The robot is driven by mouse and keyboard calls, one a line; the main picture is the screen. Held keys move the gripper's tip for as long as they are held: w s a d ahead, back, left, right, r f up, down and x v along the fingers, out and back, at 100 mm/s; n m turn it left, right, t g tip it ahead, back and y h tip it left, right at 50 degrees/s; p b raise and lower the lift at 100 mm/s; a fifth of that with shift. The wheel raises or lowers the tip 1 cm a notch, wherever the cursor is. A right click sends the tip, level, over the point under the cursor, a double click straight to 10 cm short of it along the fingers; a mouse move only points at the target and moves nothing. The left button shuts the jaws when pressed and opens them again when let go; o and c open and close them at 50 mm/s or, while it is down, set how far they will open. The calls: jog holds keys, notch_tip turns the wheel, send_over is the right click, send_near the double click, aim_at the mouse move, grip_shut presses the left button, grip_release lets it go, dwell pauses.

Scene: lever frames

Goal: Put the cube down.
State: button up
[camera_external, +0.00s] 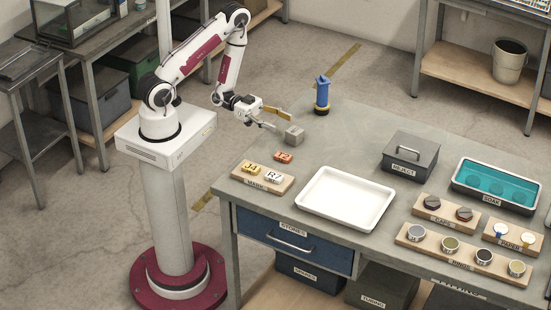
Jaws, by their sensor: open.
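A small grey cube (294,134) is at the left edge of the grey workbench (345,135) and appears to rest on its top. My gripper (283,122) is open, with its fingers spread just to the upper left of the cube. One finger looks yellowish and the other grey. The fingertips are close to the cube; I cannot tell whether they touch it.
A blue and yellow upright tool (322,95) stands behind the cube. A marked block rack (263,178), an orange piece (283,157) and a white tray (345,199) lie nearer the front. A lidded reject box (410,158) is to the right. Bench between cube and box is clear.

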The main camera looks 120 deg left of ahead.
notch_tip(320, 180, up, 5)
jog(key=w+a+r+n+g+y, duration=0.25)
jog(key=w+a+n+y, duration=0.4)
jog(key=n, duration=0.65)
jog(key=w+a+r+n+g+y, duration=0.2)
jog(key=w+a+r+n+y, duration=0.15)
jog(key=w+n+y, duration=0.8)
jog(key=n+g+h, duration=0.2)
jog(key=n+g, duration=0.9)
jog(key=n, duration=1.9)
send_near(291, 133)
jog(key=a+r, duration=0.3)
jog(key=a, duration=0.1)
jog(key=f, duration=0.3)
jog(key=shift+w+f+m, duration=0.3)
jog(key=shift+w+m, duration=0.05)
jog(key=shift+w, duration=0.05)
jog(key=shift+f, duration=0.45)
